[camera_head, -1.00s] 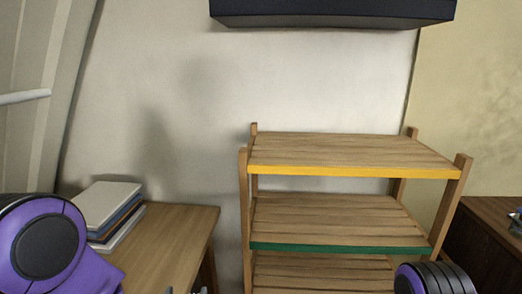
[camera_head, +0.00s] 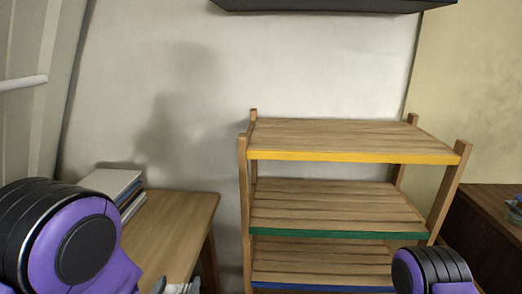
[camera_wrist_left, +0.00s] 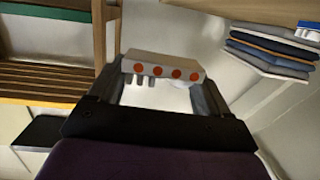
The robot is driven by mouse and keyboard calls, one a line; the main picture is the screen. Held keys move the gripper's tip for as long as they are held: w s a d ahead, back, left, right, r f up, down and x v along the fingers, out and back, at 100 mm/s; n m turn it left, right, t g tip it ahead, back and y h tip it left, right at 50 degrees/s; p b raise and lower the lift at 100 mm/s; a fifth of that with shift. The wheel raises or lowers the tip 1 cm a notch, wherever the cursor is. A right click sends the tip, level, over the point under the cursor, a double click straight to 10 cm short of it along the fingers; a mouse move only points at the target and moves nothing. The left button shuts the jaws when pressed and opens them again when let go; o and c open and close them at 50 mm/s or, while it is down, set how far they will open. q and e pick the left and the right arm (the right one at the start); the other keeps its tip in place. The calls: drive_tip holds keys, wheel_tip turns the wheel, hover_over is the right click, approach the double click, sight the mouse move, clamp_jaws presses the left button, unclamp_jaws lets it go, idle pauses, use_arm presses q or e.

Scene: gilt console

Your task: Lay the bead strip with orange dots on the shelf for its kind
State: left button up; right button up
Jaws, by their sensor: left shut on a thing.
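The bead strip (camera_wrist_left: 165,70), a pale bar with a row of orange dots on its face, is between the fingers of my left gripper (camera_wrist_left: 163,82) in the left wrist view. The gripper is shut on it. In the head view only the tips of my left gripper (camera_head: 176,288) show at the bottom edge, in front of the rack and to its left. The wooden rack has a yellow-edged top shelf (camera_head: 340,140), a green-edged middle shelf (camera_head: 335,205) and a blue-edged lower shelf (camera_head: 320,262). All three look bare where visible. My right gripper is out of view.
A wooden table (camera_head: 175,220) with a stack of books (camera_head: 115,188) stands left of the rack. A dark cabinet (camera_head: 490,225) stands at the right. A dark box-like thing (camera_head: 330,5) hangs on the wall above. Rack posts rise at the shelf corners.

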use_arm(q)
drive_tip(key=shift+a, duration=0.15)
drive_tip(key=shift+s+f, duration=0.1)
drive_tip(key=shift+f, duration=0.1)
drive_tip(key=shift+w+d, duration=0.35)
drive_tip(key=shift+d, duration=0.5)
drive_tip(key=w+a+r+n+g+y+p, duration=0.1)
drive_tip(key=w+r+n+g+y, duration=0.1)
drive_tip(key=w+r+n+y, duration=0.45)
drive_tip(key=s+a+n+g+y, duration=0.2)
drive_tip(key=s+n+g+y, duration=0.7)
drive_tip(key=g, duration=0.4)
drive_tip(key=shift+s+a+f+n+y, duration=0.2)
drive_tip(key=shift+s+f+n+y, duration=0.2)
drive_tip(key=shift+s+n, duration=0.6)
drive_tip(key=shift+s+f, duration=0.1)
